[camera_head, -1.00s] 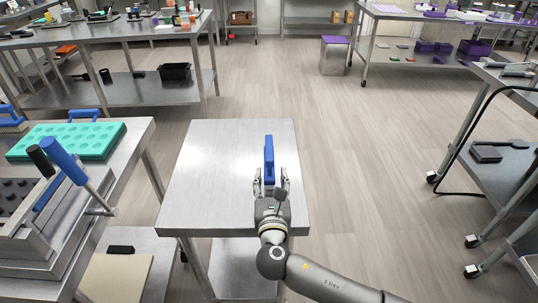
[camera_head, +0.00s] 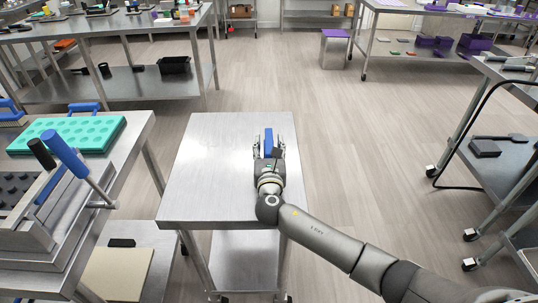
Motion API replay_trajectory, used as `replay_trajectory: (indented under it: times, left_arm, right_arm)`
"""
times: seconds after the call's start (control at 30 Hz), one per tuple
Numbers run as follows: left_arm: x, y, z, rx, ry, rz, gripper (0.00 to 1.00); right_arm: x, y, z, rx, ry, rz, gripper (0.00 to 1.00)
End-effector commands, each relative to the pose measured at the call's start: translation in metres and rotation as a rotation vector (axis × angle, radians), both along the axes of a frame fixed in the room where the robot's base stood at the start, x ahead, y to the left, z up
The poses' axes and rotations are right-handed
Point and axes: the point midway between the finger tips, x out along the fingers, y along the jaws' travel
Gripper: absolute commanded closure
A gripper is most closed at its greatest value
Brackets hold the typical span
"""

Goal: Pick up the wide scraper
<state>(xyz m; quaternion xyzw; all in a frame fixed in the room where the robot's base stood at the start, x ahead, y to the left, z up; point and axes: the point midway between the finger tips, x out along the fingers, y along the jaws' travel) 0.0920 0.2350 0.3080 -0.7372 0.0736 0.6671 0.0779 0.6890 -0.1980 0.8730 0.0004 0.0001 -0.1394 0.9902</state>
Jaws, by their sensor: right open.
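The wide scraper (camera_head: 268,138) shows as a blue handle on the small steel table (camera_head: 208,160), near its right side. My right gripper (camera_head: 269,146) is open, with one finger on each side of the blue handle. Whether the fingers touch the handle cannot be told. The near part of the scraper is hidden by my gripper. My left gripper is not in view.
A steel bench at left holds a teal mold tray (camera_head: 70,133) and a depositor with blue-handled levers (camera_head: 66,158). A cart with a black box (camera_head: 484,148) stands at right. The left part of the small table is clear.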

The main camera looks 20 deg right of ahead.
Motion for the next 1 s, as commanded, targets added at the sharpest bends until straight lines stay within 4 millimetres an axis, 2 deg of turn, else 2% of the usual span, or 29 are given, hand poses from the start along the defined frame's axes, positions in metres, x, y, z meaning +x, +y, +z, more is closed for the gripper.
replay_trajectory:
  times: [0.13, 0.47, 0.87, 1.0]
  left_arm:
    - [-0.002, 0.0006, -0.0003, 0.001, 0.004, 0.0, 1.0]
    - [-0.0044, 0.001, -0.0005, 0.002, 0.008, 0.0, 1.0]
    - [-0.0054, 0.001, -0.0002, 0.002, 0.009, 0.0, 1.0]
    - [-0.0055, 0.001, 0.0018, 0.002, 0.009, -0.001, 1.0]
  right_arm:
    - [-0.0003, 0.0003, -0.0002, 0.0, 0.0, 0.0, 0.57]
    - [-0.0006, 0.0004, -0.0003, 0.0, 0.001, 0.0, 0.99]
    - [-0.0005, 0.0004, 0.0014, 0.0, -0.001, 0.0, 1.0]
    - [-0.0002, 0.0001, 0.0094, 0.0, -0.002, 0.0, 1.0]
